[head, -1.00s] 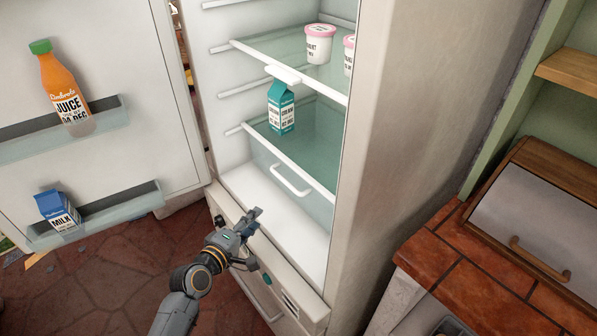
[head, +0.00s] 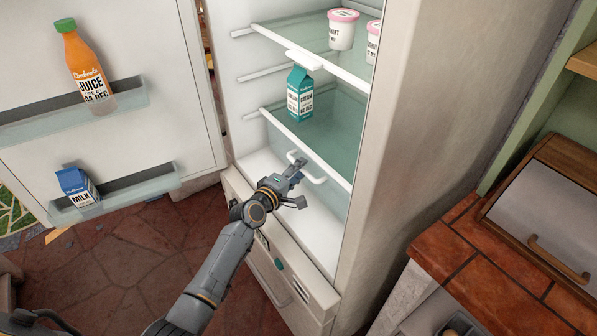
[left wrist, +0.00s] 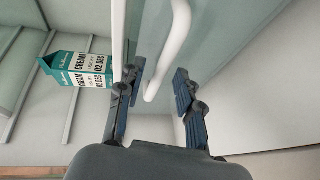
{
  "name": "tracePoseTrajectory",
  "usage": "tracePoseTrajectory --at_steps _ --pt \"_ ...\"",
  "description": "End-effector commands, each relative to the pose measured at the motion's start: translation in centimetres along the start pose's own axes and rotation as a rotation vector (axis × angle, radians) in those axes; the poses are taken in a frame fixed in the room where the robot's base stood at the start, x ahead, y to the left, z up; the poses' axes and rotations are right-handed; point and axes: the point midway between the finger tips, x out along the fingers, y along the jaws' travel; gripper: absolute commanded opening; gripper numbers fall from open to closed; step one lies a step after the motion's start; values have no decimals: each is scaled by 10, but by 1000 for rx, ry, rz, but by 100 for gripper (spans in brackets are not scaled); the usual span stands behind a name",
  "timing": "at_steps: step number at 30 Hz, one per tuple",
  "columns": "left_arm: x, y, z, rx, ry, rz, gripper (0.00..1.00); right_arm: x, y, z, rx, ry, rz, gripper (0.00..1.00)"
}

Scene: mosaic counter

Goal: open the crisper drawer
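The crisper drawer (head: 336,198) is a translucent front under the lowest glass shelf of the open fridge, and it looks shut. Its white bar handle (head: 318,180) sticks out from the front. My left gripper (head: 300,184) is open at the handle and partly hides its left part. In the left wrist view, the handle (left wrist: 178,45) reaches down between the two spread fingertips (left wrist: 160,78). The fingers do not look closed on it. My right gripper is not in view.
A teal cream carton (head: 300,95) stands on the shelf above the drawer, with yogurt tubs (head: 342,32) higher up. The open fridge door (head: 150,60) at left holds a juice bottle (head: 85,65) and milk carton (head: 78,187). A tiled counter (head: 470,260) is at right.

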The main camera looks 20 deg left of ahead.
Motion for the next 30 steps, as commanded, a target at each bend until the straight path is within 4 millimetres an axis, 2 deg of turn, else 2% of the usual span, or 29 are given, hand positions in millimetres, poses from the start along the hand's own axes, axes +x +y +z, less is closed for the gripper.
tracePoseTrajectory --at_steps 10,15,30 --pt "4 0 0 0 0 0 36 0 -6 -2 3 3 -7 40" --pt "4 0 0 0 0 -1 1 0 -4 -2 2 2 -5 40" --pt "-2 -3 -3 2 1 -4 0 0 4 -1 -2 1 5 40"
